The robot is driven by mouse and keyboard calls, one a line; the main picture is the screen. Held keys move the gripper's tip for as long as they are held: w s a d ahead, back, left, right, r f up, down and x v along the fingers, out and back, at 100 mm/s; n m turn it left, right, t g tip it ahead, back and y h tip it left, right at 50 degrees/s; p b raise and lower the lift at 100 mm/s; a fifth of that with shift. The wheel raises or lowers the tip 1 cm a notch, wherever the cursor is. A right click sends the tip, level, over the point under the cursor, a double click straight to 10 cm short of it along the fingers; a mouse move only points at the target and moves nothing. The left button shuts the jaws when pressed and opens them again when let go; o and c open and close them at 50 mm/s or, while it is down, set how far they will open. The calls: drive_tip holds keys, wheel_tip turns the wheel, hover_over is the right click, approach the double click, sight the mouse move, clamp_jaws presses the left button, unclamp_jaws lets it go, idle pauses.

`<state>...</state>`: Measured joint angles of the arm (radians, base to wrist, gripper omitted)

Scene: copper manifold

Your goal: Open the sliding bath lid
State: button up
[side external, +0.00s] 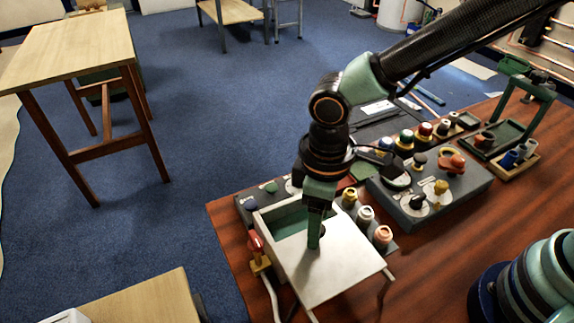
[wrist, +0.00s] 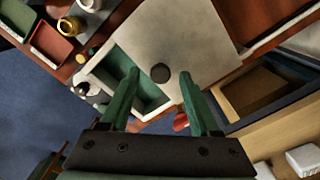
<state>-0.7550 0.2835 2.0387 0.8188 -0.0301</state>
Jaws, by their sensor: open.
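The bath is a pale box with a green inside (side external: 287,222) on the front left of the wooden table. Its flat white lid (side external: 340,270) is slid partway off toward the lower right of the side view, leaving a strip of the inside uncovered. In the wrist view the lid (wrist: 185,40) bears a dark round knob (wrist: 160,73), and the green inside (wrist: 149,96) shows beside it. My gripper (side external: 315,240) points down over the lid. In the wrist view my gripper (wrist: 157,76) is open, with the knob between its fingertips. I cannot tell whether they touch it.
A red-handled valve (side external: 256,243) stands close at the bath's left. Several capped bottles (side external: 366,216) stand close at its right, with a grey control box (side external: 430,190) beyond them. The table (side external: 425,270) is clear to the right of the lid.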

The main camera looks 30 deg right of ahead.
wheel_tip(320, 180, up, 12)
drive_tip(key=shift+f, duration=0.15)
idle(0.4)
drive_tip(key=d+r+m+t, duration=0.1)
drive_tip(key=d+m, duration=0.3)
drive_tip(key=d, duration=0.8)
drive_tip(key=w+d+r+m+t, duration=0.1)
drive_tip(key=d+m+t, duration=0.3)
drive_tip(key=d, duration=0.9)
drive_tip(key=shift+w+d+r+m+t, duration=0.2)
drive_tip(key=shift+d+r+m+t, duration=0.1)
drive_tip(key=shift+r+m, duration=0.2)
